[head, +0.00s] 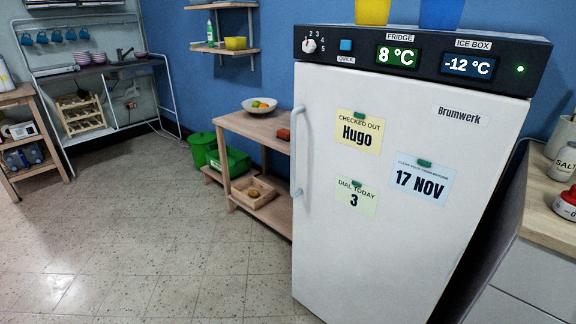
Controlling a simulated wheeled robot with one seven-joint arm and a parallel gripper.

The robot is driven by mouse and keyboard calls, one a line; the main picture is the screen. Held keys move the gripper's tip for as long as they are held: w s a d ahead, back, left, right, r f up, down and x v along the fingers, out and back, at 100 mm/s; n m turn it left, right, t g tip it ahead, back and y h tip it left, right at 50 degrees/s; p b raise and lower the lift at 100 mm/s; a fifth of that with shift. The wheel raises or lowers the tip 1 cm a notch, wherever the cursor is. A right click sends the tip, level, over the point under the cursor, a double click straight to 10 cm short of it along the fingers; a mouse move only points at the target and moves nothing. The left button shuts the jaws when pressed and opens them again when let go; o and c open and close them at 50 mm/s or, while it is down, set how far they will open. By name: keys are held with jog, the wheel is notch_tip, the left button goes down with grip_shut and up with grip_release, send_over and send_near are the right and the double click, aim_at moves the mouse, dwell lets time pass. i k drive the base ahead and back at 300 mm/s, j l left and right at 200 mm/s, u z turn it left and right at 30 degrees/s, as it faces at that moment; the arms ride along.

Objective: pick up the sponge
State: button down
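I cannot surely tell a sponge. A small red-orange block (283,134) lies on the top board of the low wooden shelf (238,124), close to the fridge's left side; it is too small to tell whether it is a sponge. My gripper is not in view.
The white fridge (392,240) stands large in front, its handle on the left. A fruit bowl (260,107) is on the low shelf, a wooden tray (262,199) below. Green bins (201,149) stand beside it. A counter (548,203) is at right. The floor at left is clear.

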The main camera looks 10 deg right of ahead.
aim_at(283, 134)
jog(key=i+j+u, duration=0.35)
jog(key=i, duration=0.2)
jog(key=i+j+u, duration=0.35)
jog(key=i, duration=0.2)
jog(key=i+u, duration=0.3)
jog(key=i, duration=0.25)
jog(key=i+z, duration=0.25)
jog(key=i, duration=0.25)
jog(key=i+j+z, duration=0.2)
jog(key=i, duration=0.25)
jog(key=i+j+z, duration=0.25)
jog(key=i, duration=0.2)
jog(key=i+j+z, duration=0.2)
jog(key=z, duration=0.2)
jog(key=i+j+z, duration=0.5)
jog(key=j+z, duration=0.25)
jog(key=i+j+z, duration=0.15)
jog(key=z, duration=0.2)
jog(key=i+j, duration=0.1)
jog(key=i, duration=0.4)
